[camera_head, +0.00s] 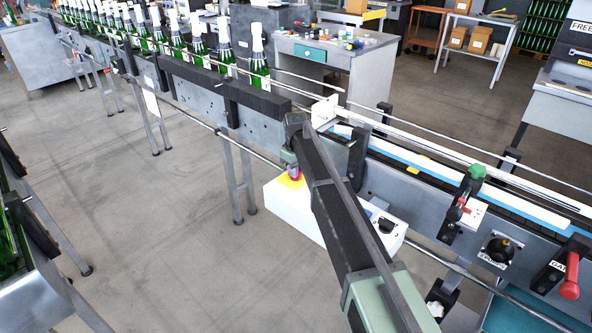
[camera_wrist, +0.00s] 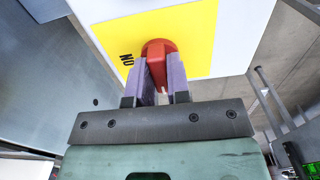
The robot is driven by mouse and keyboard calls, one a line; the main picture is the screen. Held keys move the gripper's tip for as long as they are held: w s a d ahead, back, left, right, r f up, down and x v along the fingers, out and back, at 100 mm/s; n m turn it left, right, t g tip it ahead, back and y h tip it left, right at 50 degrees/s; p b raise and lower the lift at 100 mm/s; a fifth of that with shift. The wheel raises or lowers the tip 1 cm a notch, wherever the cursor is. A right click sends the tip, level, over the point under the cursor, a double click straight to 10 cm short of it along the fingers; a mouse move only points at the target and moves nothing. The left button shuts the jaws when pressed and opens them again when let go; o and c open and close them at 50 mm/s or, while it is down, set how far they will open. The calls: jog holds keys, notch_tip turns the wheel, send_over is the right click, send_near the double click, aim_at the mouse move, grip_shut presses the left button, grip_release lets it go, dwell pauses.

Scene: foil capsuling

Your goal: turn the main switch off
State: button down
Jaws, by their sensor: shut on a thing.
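The main switch is a red knob (camera_wrist: 158,48) on a yellow plate (camera_wrist: 194,30) in the wrist view. Dark letters, apparently "ON" seen turned round, show on the plate beside the knob. In the head view, the knob (camera_head: 295,173) shows in part below my gripper, over the yellow plate (camera_head: 291,182) on a white box (camera_head: 283,207). The fingers hide part of the knob, so its exact angle is hard to tell.
The white box also bears a black knob (camera_head: 386,225), right of my arm. A conveyor (camera_head: 430,178) runs behind it, with several green bottles (camera_head: 258,60) at upper left. A red lever (camera_head: 571,275) is at lower right. The floor left of the box is clear.

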dwell(0.3)
jog(key=c, duration=1.1)
grip_release()
notch_tip(320, 180, up, 11)
jog(key=p, duration=1)
jog(key=shift+f+p, duration=0.1)
jog(key=shift+p, duration=0.3)
